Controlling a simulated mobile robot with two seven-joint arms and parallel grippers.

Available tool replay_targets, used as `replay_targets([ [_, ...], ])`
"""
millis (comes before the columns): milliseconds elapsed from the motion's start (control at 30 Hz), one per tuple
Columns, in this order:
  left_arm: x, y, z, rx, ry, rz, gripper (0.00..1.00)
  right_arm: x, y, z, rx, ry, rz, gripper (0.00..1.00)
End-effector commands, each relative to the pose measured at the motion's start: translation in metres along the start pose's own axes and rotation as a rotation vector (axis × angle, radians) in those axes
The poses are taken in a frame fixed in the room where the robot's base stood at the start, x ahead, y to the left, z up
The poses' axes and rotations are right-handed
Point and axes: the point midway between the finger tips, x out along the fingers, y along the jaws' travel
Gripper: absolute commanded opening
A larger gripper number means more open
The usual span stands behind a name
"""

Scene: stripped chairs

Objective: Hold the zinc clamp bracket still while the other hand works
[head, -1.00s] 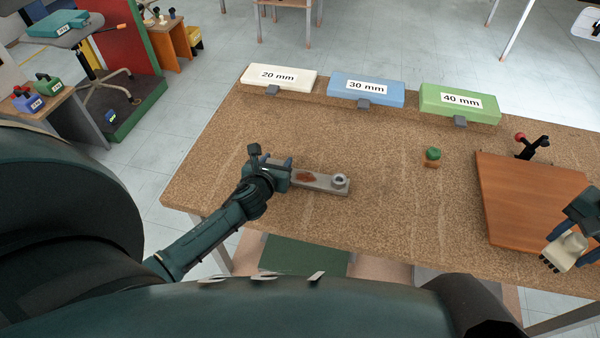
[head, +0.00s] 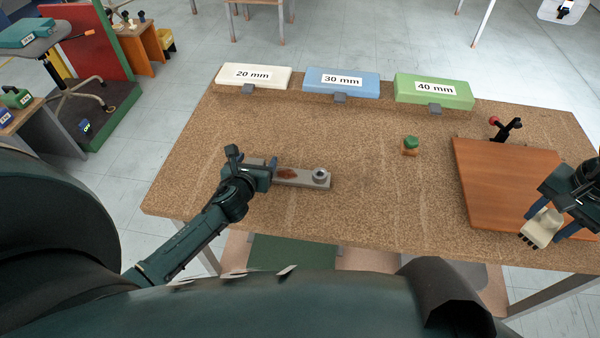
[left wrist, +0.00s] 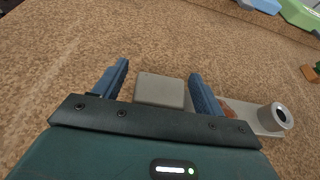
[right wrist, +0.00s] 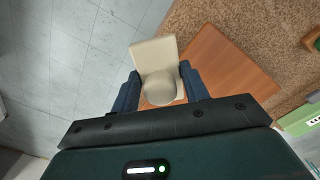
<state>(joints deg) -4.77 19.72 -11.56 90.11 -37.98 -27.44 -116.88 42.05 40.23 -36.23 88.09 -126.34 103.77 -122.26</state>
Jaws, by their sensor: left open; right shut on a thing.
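The zinc clamp bracket (head: 300,178) is a flat grey bar lying on the cork-coloured bench, with a brown patch and a raised ring at its right end. My left gripper (head: 262,172) is at its left end. In the left wrist view, my left gripper (left wrist: 158,75) is open, with a grey block (left wrist: 160,92) between its blue fingers; the bar and ring (left wrist: 272,118) show beyond the right finger. My right gripper (head: 552,222) is shut on a cream piece (head: 541,228) with dark tips, over the bench's front right. The cream piece also shows in the right wrist view (right wrist: 155,58).
A brown board (head: 500,190) lies at the right, with a red-knobbed black clamp (head: 506,128) behind it. A small green-topped piece (head: 410,145) stands mid-bench. White (head: 235,76), blue (head: 320,82) and green (head: 415,90) labelled blocks line the back edge. Bench between bracket and board is mostly clear.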

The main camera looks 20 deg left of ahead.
Motion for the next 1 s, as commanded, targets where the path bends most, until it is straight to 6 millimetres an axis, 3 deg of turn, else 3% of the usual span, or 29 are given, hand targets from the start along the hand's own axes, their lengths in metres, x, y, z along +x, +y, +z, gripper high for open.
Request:
replay_targets([
  [500,-0.097,0.0,-0.002,0.002,0.004,-0.001,0.71,0.0,0.0,0.0,0.0,0.0,0.0,0.27],
  [700,-0.113,0.0,-0.001,0.001,0.002,-0.001,0.71,0.0,0.0,0.0,0.0,0.0,0.0,0.27],
  [1000,-0.115,0.0,0.0,0.001,0.001,0.0,0.71,0.0,0.0,0.0,0.0,0.0,0.0,0.27],
])
